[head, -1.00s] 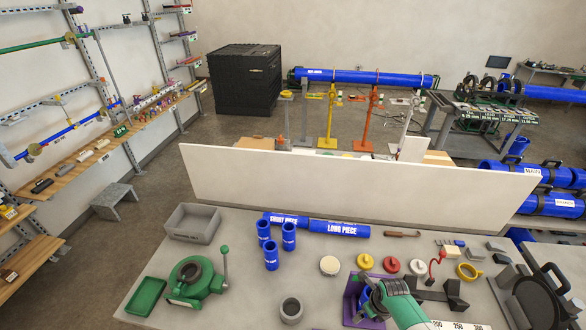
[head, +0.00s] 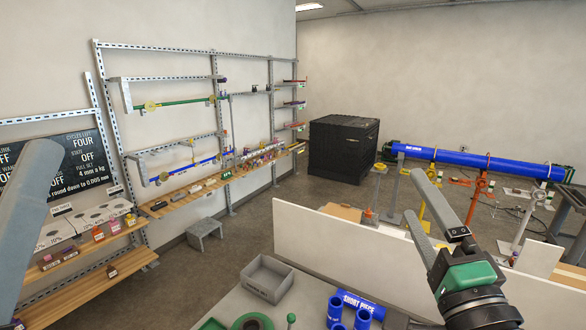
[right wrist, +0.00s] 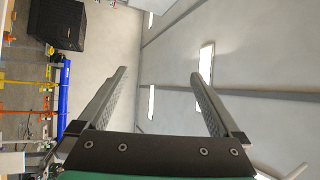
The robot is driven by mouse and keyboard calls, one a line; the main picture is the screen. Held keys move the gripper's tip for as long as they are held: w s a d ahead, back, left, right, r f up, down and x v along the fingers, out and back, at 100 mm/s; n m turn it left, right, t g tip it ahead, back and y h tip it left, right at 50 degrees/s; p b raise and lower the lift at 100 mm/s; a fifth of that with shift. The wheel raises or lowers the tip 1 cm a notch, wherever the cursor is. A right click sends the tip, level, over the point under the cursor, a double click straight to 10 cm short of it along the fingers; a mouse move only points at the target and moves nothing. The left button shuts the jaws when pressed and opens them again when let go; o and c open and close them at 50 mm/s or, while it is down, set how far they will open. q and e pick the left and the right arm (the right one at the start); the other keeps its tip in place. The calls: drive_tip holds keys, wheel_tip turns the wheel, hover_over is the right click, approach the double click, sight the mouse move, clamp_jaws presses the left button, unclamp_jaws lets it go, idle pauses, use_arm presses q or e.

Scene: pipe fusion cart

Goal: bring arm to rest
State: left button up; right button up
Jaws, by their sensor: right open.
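My right gripper (head: 412,194) is raised at the right of the head view, its grey fingers pointing up and left. In the right wrist view the two fingers (right wrist: 162,78) stand wide apart with nothing between them. It is open and empty, in front of the white panel (head: 345,238) as seen from the head. A grey, round-ended part at the left edge of the head view looks like a finger of my left gripper (head: 30,190). Its other finger is not visible, so its opening cannot be told.
The bench below holds a grey bin (head: 270,281), blue short pieces (head: 335,308) and a green-rimmed clamp (head: 252,322). Wall shelves (head: 100,243) stand at left. A black crate (head: 342,150) and a long blue pipe (head: 470,160) on stands are behind the panel.

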drive_tip(key=s+r+n+t, duration=0.2)
drive_tip(key=s+r+n, duration=0.3)
drive_tip(key=s+n, duration=0.2)
drive_tip(key=s+r+n+t+y, duration=0.1)
drive_tip(key=s+r+n+t, duration=0.2)
drive_tip(key=s+r+n, duration=0.3)
drive_tip(key=s+n, duration=0.2)
drive_tip(key=s, duration=0.1)
drive_tip(key=shift+s+r+n, duration=0.3)
drive_tip(key=shift+s, duration=0.1)
idle(1.7)
